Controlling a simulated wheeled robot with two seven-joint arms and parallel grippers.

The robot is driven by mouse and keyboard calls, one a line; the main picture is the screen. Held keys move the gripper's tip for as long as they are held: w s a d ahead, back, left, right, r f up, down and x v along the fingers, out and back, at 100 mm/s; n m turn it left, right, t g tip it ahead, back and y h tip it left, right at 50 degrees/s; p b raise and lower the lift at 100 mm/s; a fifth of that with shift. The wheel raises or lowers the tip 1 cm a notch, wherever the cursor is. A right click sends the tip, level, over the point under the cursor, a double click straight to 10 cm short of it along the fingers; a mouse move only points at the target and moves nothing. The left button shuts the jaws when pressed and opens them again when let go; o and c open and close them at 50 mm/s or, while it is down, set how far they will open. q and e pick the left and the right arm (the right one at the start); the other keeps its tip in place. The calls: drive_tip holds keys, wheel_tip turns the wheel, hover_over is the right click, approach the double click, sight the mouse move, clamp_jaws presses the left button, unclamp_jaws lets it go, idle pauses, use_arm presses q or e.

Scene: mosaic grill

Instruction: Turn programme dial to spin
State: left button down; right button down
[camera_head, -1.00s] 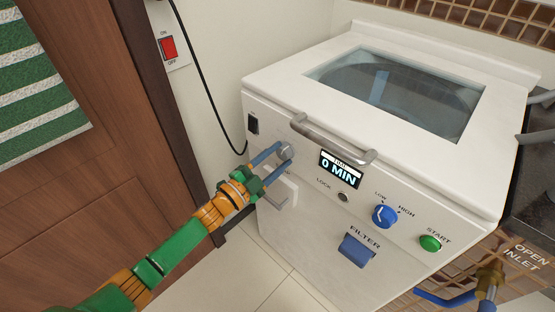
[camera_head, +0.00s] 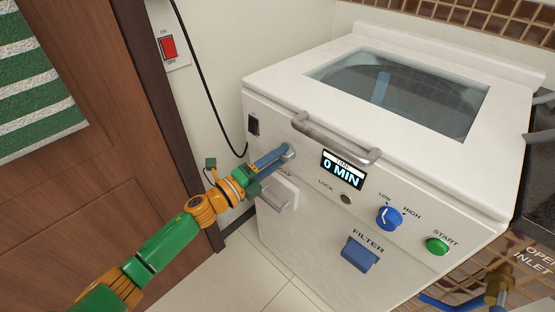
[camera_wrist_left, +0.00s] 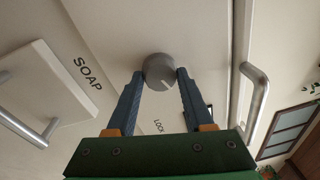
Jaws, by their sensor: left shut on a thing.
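The programme dial is a small grey round knob (camera_head: 288,150) on the upper left of the white machine's front. In the left wrist view the dial (camera_wrist_left: 159,72) sits between my two blue fingers, with a short pale mark pointing to the lower right. My left gripper (camera_head: 281,156) is shut on the dial, its fingers at opposite sides of the rim. In the head view the fingers overlap and partly cover the dial. No spin label is readable. The display (camera_head: 342,170) reads 0 MIN. My right gripper is not in view.
The white machine (camera_head: 300,235) has a lid handle (camera_head: 335,138), a soap drawer (camera_head: 277,196), a blue LOW/HIGH knob (camera_head: 389,218), a green start button (camera_head: 437,246) and a blue filter flap (camera_head: 359,254). A brass valve (camera_head: 499,278) stands at lower right. A wooden door is left.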

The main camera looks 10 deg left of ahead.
use_arm(q)
drive_tip(key=shift+m, duration=0.9)
drive_tip(key=shift+c, duration=1.4)
unclamp_jaws()
drive_tip(key=v, duration=0.7)
drive_tip(key=shift+b, duration=0.35)
drive_tip(key=shift+a, duration=0.1)
